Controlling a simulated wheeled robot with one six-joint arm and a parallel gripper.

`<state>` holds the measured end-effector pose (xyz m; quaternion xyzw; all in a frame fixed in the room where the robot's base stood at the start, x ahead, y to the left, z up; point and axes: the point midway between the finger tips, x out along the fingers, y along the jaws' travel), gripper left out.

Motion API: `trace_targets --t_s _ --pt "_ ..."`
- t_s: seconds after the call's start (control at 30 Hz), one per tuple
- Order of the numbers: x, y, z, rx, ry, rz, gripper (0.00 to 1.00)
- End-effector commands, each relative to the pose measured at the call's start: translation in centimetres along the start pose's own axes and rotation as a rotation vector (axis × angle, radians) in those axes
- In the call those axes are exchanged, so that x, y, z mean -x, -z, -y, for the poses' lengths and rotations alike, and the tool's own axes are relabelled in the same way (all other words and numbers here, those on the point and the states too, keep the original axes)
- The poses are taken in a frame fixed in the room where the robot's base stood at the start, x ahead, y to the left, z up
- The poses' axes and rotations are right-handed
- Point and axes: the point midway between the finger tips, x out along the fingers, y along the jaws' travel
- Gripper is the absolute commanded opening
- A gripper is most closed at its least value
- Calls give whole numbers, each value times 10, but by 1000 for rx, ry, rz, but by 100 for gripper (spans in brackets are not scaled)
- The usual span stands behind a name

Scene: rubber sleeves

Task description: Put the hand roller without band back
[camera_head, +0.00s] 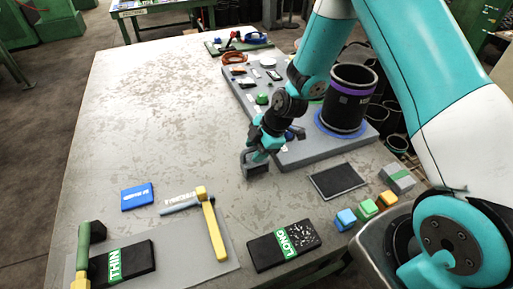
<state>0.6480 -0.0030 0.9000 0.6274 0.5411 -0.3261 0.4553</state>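A yellow-handled tool (214,232) lies on the grey mat at the front left, with a grey-blue rod (181,206) meeting its far end. No band shows on its handle, so it may be the hand roller without band. A second tool (83,250), green and yellow with a dark head, lies at the far left beside the THIN block. My gripper (255,168) is over the middle of the table, up and right of the yellow-handled tool and apart from it. Nothing is visible in it. Its fingers are too small and dark to show whether they are open.
A grey mat (190,268) lies at the front left. THIN (135,262) and LONG (265,252) blocks, a blue block (137,196) and a dark pad (337,181) lie around. A black drum (345,98) stands on a grey board (310,155). The table's back left is clear.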

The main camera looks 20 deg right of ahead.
Motion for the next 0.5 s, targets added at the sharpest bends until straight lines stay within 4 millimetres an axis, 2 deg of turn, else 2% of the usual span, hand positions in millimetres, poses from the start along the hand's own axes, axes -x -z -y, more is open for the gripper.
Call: trace_targets --t_s 0.17,0.23,0.5 --pt "6 0 -1 0 -2 0 42" --pt "15 0 -2 0 -5 0 42" --pt "71 0 -1 -1 -8 0 42"
